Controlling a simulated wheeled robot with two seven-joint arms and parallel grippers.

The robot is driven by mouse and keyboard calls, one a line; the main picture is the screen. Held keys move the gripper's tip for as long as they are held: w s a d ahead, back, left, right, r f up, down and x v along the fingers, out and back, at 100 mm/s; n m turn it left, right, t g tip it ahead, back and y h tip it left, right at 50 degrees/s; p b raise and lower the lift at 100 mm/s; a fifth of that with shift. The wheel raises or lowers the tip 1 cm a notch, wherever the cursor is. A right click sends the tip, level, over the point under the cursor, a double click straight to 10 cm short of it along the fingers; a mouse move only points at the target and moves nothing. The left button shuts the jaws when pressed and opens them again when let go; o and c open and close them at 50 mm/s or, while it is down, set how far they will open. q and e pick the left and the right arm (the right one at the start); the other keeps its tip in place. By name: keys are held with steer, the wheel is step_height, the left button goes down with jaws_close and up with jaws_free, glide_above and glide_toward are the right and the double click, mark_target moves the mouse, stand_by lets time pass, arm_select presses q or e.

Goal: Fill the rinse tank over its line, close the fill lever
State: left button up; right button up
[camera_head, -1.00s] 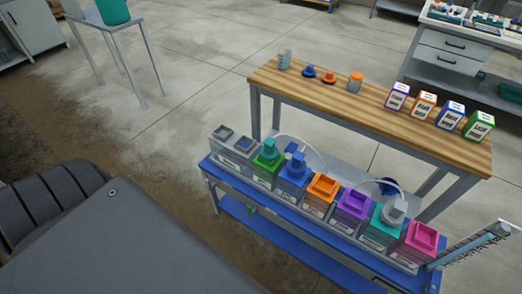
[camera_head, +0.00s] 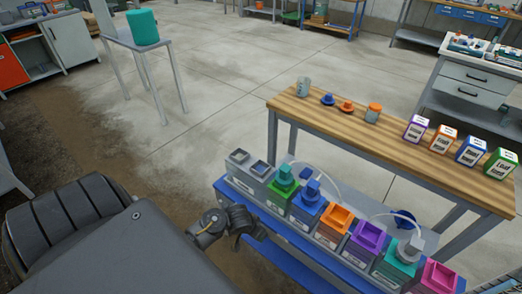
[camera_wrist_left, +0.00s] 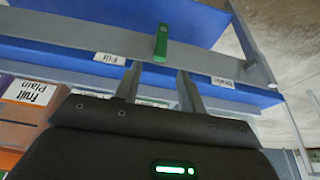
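In the left wrist view a green lever (camera_wrist_left: 161,42) stands upright against the blue and grey frame of the skid. A label reading "Fill" (camera_wrist_left: 110,58) is left of it; another label (camera_wrist_left: 223,82) to the right is too blurred to read. My left gripper (camera_wrist_left: 157,72) is open, its fingers apart and empty, with the lever just past the fingertips and between them. In the head view my left gripper (camera_head: 246,226) is at the skid's left front and hides the lever. My right gripper is not in view. No tank level line is readable.
Coloured canisters stand on the blue skid (camera_head: 222,187), with hoses behind. A clear column (camera_head: 502,287) is cut off at the lower right. A wooden bench (camera_head: 345,130) with labelled boxes stands behind. Concrete floor left of the skid is free.

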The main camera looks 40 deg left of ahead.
arm_select(q)
steer(key=b+x, duration=0.2)
steer(key=x, duration=0.6)
steer(key=shift+w+f+b, duration=0.1)
steer(key=shift+f+b, duration=0.3)
steer(key=shift+w+f, duration=0.25)
steer(key=shift+f, duration=0.35)
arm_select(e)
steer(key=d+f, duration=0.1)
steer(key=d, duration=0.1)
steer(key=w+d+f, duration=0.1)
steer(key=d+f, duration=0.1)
arm_select(q)
steer(key=shift+c, duration=0.3)
steer(key=c, duration=0.7)
jaws_close()
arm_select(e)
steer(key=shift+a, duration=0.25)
